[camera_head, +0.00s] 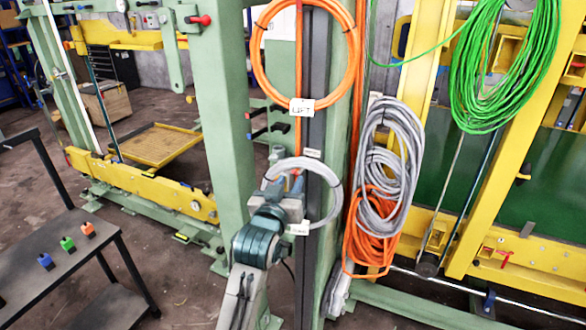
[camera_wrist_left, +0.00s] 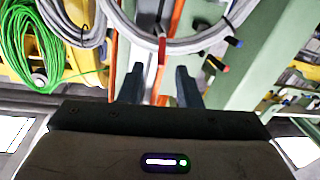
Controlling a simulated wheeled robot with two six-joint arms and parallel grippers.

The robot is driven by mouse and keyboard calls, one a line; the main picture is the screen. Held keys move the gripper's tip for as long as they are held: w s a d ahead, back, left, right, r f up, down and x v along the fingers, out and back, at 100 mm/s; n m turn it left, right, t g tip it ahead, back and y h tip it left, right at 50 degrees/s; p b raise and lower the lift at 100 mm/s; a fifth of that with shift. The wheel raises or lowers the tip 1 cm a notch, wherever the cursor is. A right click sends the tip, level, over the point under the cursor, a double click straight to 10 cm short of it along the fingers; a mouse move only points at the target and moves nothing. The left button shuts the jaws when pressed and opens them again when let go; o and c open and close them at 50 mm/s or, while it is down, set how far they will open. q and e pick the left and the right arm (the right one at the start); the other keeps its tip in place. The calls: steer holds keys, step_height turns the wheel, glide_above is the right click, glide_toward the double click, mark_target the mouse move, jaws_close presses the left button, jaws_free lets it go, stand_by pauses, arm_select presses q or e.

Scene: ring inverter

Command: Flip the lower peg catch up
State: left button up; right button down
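My left gripper (camera_head: 284,190) is in front of the grey cable ring (camera_head: 334,190) on the green post. In the left wrist view its two dark fingers (camera_wrist_left: 160,72) stand apart, with nothing gripped between them. A narrow red piece (camera_wrist_left: 161,50), seemingly the lower peg catch, shows beyond the fingertips, in line with the gap, across the grey ring (camera_wrist_left: 200,42). In the head view a small bit of red shows just above the gripper; the rest of the catch and its peg are hidden. I cannot tell its exact angle. My right gripper is not in view.
An orange ring (camera_head: 262,50) hangs higher on the post, with a white label (camera_head: 301,106) below it. Grey (camera_head: 388,140) and orange (camera_head: 372,240) coils hang close on the right, a green coil (camera_head: 505,70) farther right. A dark table (camera_head: 60,275) stands at lower left.

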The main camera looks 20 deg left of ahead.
mark_target(293, 171)
arm_select(q)
steer(key=w, duration=0.2)
steer(key=w+p, duration=0.1)
steer(key=w, duration=0.1)
steer(key=shift+a, duration=0.2)
jaws_close()
steer(key=shift+w+r+g, duration=0.2)
steer(key=shift+r+g, duration=0.25)
steer(key=shift+g, duration=0.55)
steer(key=shift+w+r+m+g, duration=0.15)
steer(key=shift+w+r+g, duration=0.1)
steer(key=shift+g, duration=0.65)
steer(key=shift+w+r+m+g, duration=0.15)
steer(key=shift+w+g, duration=0.1)
steer(key=shift+g, duration=0.65)
